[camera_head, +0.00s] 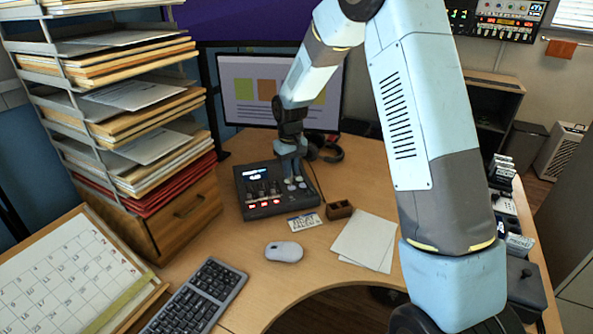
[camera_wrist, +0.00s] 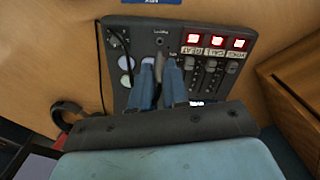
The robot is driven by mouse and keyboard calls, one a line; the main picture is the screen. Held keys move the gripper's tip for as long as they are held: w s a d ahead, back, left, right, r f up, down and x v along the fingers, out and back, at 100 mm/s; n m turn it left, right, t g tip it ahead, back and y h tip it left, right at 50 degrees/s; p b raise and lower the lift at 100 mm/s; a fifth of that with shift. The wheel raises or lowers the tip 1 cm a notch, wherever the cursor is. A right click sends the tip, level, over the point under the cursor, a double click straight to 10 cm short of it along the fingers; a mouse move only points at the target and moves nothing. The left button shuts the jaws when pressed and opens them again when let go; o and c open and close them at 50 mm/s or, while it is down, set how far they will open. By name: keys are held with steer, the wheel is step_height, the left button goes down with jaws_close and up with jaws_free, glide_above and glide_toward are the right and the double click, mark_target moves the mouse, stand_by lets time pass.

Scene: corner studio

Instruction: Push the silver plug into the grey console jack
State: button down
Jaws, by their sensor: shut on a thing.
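The grey console (camera_head: 262,212) sits on the desk below my arm, and its panel (camera_wrist: 133,36) fills the middle of the wrist view. A small dark round jack (camera_wrist: 159,41) shows near its top edge, under a tiny label. My gripper (camera_wrist: 159,72) is over the panel, its two blue fingers shut on the silver plug (camera_wrist: 159,66). The plug's tip is at the jack's near side in the picture; whether it touches the panel cannot be told. In the head view my gripper (camera_head: 291,172) is at the console's right part, and the plug is hidden.
A black cable (camera_wrist: 99,65) runs along the console's left side in the wrist view. Sliders (camera_wrist: 211,64) and lit red displays (camera_wrist: 217,41) are right of my fingers. A mouse (camera_head: 284,251), a small brown box (camera_head: 339,210), paper (camera_head: 366,240) and headphones (camera_head: 331,150) lie nearby.

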mark_target(291, 180)
stand_by(0.3)
steer(key=shift+f, duration=2.85)
steer(key=shift+s+f, duration=0.1)
steer(key=shift+f, duration=0.45)
stand_by(0.5)
steer(key=c, duration=1.1)
jaws_free()
steer(key=shift+o, duration=0.2)
steer(key=shift+r, duration=0.1)
step_height(291, 180, up, 13)
steer(key=shift+f, duration=0.1)
steer(key=shift+r, duration=0.35)
